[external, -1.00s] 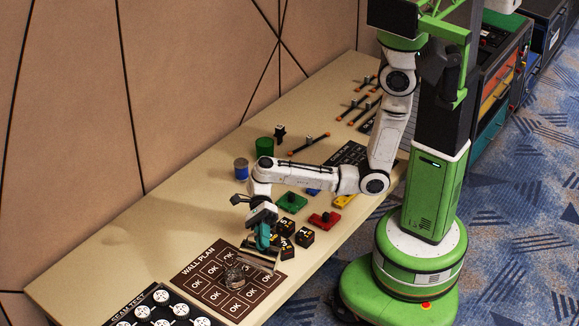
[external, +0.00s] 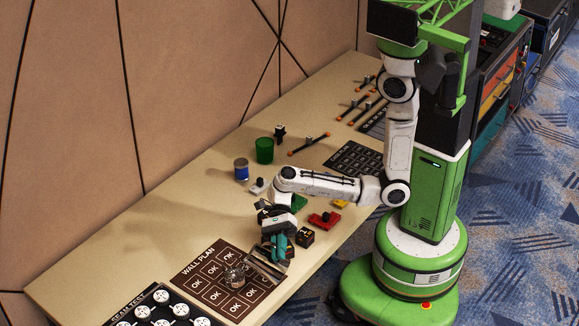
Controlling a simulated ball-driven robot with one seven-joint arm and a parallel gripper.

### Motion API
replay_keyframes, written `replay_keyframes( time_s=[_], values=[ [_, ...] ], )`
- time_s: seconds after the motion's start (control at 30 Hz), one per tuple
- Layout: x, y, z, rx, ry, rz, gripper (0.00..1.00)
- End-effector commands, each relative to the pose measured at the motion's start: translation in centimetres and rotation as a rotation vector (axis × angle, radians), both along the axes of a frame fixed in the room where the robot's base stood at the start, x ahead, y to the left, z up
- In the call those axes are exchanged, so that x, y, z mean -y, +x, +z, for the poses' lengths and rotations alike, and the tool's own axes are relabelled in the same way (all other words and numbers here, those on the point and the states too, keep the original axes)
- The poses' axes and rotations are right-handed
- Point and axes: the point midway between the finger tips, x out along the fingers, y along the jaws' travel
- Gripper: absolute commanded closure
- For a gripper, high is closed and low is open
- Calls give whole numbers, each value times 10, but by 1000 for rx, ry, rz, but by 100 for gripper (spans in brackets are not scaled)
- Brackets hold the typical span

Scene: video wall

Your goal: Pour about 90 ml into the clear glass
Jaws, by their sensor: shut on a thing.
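The clear glass (external: 236,277) appears as a small see-through shape on the brown WALL PLAN board (external: 205,292). My gripper (external: 278,240) is to the right of the glass and above the board's upper right corner. It is shut on a teal item (external: 279,247), perhaps a vessel's handle. A pale, see-through, straight-edged shape (external: 267,264) lies just below it, and I cannot tell whether it is part of the held item. The fingertips are too small to make out. No stream of liquid and no fill level can be seen.
Black lettered blocks (external: 305,236) sit close to the right of my gripper. The table's left side is bare (external: 120,235).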

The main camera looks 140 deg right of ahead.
Motion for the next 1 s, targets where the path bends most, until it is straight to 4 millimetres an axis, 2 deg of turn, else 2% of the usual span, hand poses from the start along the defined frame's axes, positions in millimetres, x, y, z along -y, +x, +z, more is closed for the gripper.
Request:
replay_keyframes(
  time_s=[0.03, 0.37, 1.0],
  values=[
    [-1, 0, -8, 7, -16, -1, 100],
    [-6, -2, -18, 38, -105, -2, 100],
    [-9, -3, -20, 59, -163, -5, 100]
  ],
)
